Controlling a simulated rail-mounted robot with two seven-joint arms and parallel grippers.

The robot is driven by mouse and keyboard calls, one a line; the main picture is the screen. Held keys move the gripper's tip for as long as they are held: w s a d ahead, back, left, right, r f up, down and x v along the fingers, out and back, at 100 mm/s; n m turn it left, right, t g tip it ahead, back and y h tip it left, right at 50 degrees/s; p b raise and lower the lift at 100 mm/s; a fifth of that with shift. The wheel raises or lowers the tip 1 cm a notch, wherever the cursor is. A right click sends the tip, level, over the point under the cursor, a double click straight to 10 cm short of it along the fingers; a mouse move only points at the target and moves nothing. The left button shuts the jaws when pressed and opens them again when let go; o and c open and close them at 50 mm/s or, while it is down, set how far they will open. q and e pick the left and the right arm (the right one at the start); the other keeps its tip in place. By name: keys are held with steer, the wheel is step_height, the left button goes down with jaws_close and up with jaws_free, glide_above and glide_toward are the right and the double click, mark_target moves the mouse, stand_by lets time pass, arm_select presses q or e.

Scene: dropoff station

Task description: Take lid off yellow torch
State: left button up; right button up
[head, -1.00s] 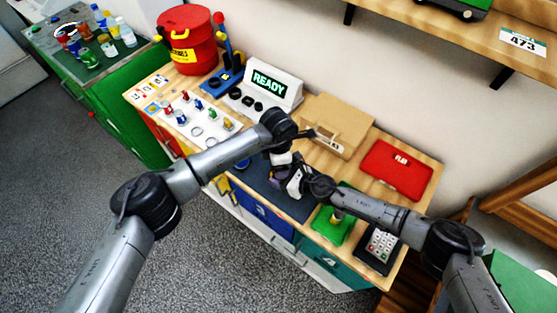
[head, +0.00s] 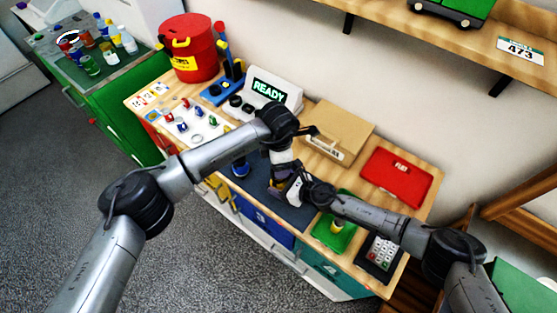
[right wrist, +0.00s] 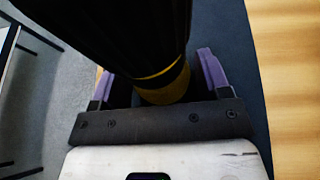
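In the right wrist view, a dark cylinder with a yellow band and yellow lower end (right wrist: 165,88), apparently the yellow torch, stands between the purple fingers of my right gripper (right wrist: 157,78). Dark gaps show on both sides of it, so the fingers look open around it. In the head view, my right gripper (head: 288,187) is over the dark mat, just below the end of my left arm. My left gripper (head: 282,158) points down there. Its fingertips and most of the torch are hidden among the overlapping wrists, and I cannot make out the lid.
A green tray (head: 322,235) with a small yellow piece (head: 337,228) and a keypad (head: 381,252) lie to the right. A blue object (head: 240,167) stands on the mat's left part. A READY display (head: 270,95) stands at the back.

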steer(key=o, duration=0.3)
arm_select(q)
step_height(320, 180, up, 2)
steer(key=shift+p, duration=1.05)
arm_select(e)
steer(key=v, duration=1.2)
steer(key=shift+s+d+r, duration=0.2)
arm_select(q)
steer(key=shift+o, duration=0.5)
arm_select(e)
steer(key=shift+s+d+r, duration=0.25)
steer(key=shift+s+d, duration=0.05)
steer(key=shift+d, duration=0.15)
